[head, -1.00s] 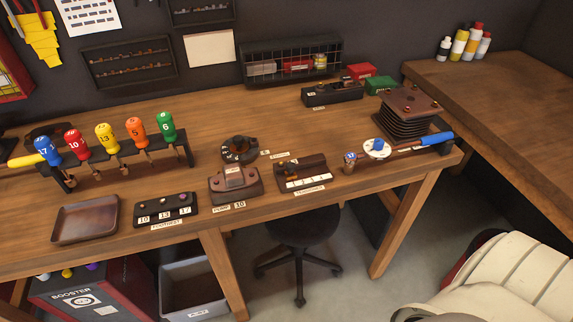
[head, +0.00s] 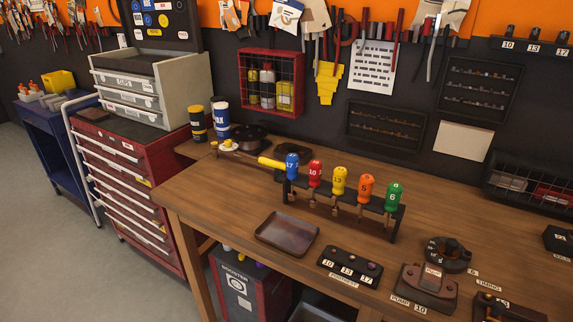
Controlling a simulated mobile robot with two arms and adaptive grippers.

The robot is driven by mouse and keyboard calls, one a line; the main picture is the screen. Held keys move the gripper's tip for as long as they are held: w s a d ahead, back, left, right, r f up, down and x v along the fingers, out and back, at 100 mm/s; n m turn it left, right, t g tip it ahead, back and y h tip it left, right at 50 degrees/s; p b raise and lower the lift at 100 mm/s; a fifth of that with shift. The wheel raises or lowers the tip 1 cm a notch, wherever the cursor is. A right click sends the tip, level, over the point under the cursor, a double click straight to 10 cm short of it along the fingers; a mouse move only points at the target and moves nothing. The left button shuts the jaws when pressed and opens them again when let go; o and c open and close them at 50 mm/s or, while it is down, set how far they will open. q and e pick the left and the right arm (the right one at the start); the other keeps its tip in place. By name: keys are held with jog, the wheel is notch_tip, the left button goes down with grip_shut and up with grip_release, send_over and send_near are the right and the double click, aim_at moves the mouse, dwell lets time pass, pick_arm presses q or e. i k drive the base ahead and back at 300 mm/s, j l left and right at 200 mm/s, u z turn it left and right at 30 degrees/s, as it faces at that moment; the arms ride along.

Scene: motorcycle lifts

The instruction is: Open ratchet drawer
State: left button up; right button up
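A red tool cabinet (head: 172,168) with a stack of wide drawers (head: 126,192) stands at the left in the head view. All its drawers look shut. A grey drawer unit (head: 180,78) sits on top of it, with several small labelled drawers (head: 122,98) that also look shut. The labels are too small to read, so I cannot tell which drawer is the ratchet drawer. Neither of my grippers is in view.
A wooden workbench (head: 215,188) stands right of the cabinet, holding a rack of numbered screwdrivers (head: 340,205), a brown tray (head: 287,234) and blocks. A blue cart (head: 62,150) stands left of the cabinet. Grey floor (head: 60,260) before the cabinet is clear.

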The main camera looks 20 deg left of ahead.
aim_at(141, 177)
jog(key=u, duration=1.7)
jog(key=i+j, duration=0.25)
jog(key=i, duration=0.15)
jog(key=i+j, duration=0.25)
jog(key=i, duration=0.15)
